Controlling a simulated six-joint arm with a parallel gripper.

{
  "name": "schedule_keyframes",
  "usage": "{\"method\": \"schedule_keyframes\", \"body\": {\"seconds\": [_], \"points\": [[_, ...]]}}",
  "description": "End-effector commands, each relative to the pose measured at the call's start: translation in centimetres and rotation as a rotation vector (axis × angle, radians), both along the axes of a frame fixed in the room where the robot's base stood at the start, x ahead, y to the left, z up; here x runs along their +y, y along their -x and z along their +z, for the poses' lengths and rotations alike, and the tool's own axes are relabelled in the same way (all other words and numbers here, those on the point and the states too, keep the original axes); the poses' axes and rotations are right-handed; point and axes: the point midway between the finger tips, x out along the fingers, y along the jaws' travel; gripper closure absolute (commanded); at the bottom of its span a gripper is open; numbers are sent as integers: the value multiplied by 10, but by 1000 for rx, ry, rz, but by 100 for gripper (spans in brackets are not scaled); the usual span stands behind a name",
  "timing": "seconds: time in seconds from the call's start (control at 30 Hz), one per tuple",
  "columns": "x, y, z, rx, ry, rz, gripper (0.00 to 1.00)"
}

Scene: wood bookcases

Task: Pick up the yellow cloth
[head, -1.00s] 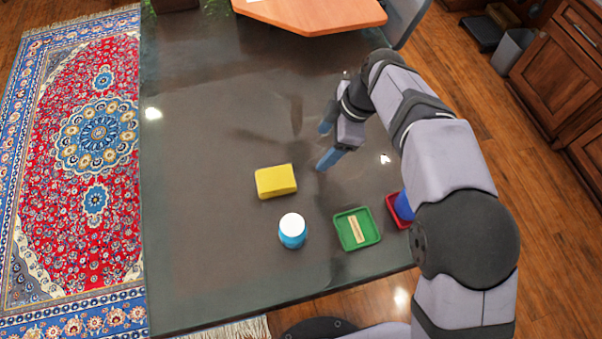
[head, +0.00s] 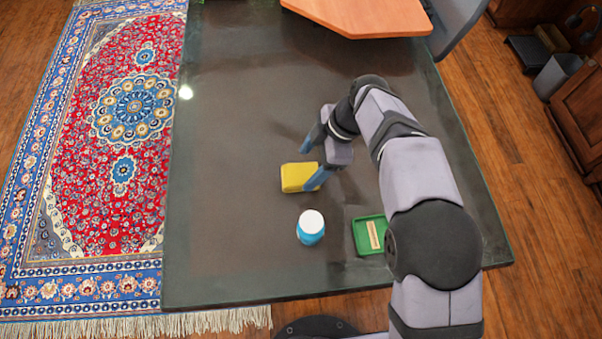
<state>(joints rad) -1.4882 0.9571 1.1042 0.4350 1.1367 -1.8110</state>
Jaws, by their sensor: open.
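The yellow cloth (head: 296,178) is a folded block-like pad lying on the dark table in the head view. My gripper (head: 309,168) is open, with its blue fingers at the cloth's right part. One finger shows on the cloth's far side and the other overlaps its near right corner. I cannot tell whether the fingers touch it or hover just above. The cloth's right end is partly hidden by the near finger.
A blue bottle with a white lid (head: 311,224) stands in front of the cloth. A green tray (head: 361,248) holding a tan strip (head: 373,235) lies to its right, partly behind my arm. The dark table (head: 225,215) is clear on the left.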

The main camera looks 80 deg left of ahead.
Motion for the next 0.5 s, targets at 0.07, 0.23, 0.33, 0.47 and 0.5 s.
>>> {"method": "schedule_keyframes", "body": {"seconds": [0.07,0.23,0.33,0.47,0.5], "points": [[-2,4,-8,0,6,0,31],[-2,11,-28,1,2,0,31],[-2,14,-35,0,2,0,31],[-1,14,-37,0,-1,0,31],[-1,14,-37,0,-1,0,31]]}}
